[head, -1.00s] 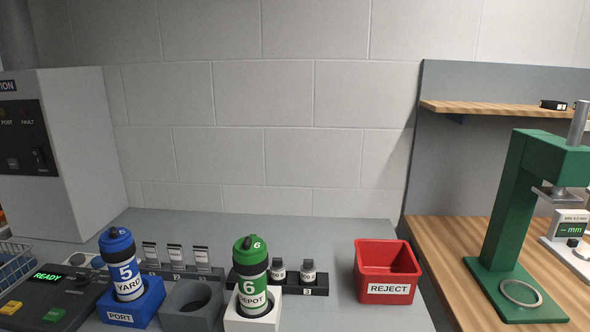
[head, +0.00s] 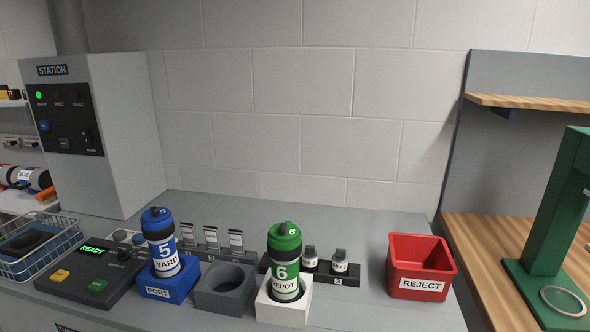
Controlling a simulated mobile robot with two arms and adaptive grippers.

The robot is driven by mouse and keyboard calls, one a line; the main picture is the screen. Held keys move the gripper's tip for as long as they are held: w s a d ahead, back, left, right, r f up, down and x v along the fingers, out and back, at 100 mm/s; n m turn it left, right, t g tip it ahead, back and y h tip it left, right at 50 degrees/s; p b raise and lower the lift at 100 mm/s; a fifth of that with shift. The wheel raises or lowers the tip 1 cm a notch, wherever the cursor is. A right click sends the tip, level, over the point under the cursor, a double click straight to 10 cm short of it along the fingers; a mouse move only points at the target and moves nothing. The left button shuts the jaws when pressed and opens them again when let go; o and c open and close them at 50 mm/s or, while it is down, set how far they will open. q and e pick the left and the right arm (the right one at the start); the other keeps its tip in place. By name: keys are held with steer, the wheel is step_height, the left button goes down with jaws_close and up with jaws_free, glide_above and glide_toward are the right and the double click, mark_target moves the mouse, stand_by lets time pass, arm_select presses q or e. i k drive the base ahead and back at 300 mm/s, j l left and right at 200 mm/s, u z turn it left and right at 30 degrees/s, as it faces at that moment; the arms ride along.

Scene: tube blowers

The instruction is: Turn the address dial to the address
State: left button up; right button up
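A dark control console (head: 92,273) sits at the left of the grey bench. Its green display reads READY. A blue carrier (head: 161,243) labelled 5 YARD stands in the blue PORT block (head: 178,286). A green carrier (head: 285,262) labelled 6 DEPOT stands in a white block (head: 283,313). Neither of my grippers shows in the head view.
The STATION cabinet (head: 102,132) stands behind the console, its green lamp lit. A wire basket (head: 38,262) is left of the console. An empty grey block (head: 223,290) sits between the carriers. A red REJECT bin (head: 420,265) stands right; a green press (head: 560,220) is beyond it.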

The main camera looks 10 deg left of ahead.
mark_target(123, 256)
steer(key=u, duration=1.45)
